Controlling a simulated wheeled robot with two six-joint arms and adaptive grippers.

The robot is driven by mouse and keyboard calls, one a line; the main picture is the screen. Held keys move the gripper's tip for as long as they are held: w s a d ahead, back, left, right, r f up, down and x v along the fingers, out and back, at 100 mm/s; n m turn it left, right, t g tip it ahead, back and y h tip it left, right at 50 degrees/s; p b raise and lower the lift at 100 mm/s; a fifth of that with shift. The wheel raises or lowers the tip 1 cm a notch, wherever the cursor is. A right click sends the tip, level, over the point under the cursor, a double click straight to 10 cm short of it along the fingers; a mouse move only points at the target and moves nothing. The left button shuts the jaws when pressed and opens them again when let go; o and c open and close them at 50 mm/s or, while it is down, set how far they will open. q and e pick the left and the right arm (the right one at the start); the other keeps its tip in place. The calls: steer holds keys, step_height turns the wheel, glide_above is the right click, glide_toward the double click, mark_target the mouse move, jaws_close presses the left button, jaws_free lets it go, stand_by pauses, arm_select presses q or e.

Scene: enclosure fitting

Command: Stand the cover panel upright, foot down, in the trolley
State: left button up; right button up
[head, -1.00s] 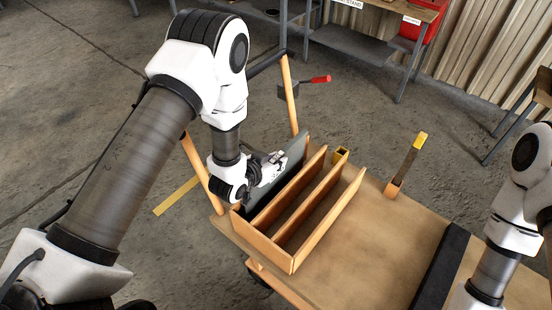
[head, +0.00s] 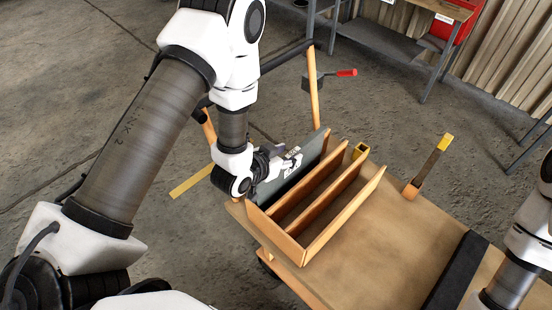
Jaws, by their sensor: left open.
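The dark grey cover panel (head: 312,158) stands on edge in the leftmost slot of a wooden rack (head: 318,237) on the trolley (head: 379,243). It looks close to upright, and its lower edge is hidden by the rack and my gripper. My left gripper (head: 296,158) is open at the left face of the panel, near its upper part. I cannot tell whether its fingers touch the panel. My right arm shows at the right edge, but its gripper is out of view.
The rack's other slots look empty. A yellow-tipped post (head: 434,160) and a black strip (head: 455,268) are on the trolley deck to the right. A yellow strip (head: 193,181) marks the floor.

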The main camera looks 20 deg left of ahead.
arm_select(q)
steer(key=v, duration=0.7)
steer(key=shift+s+r+b, duration=0.15)
steer(key=shift+s+b, duration=0.05)
steer(key=shift+b, duration=0.1)
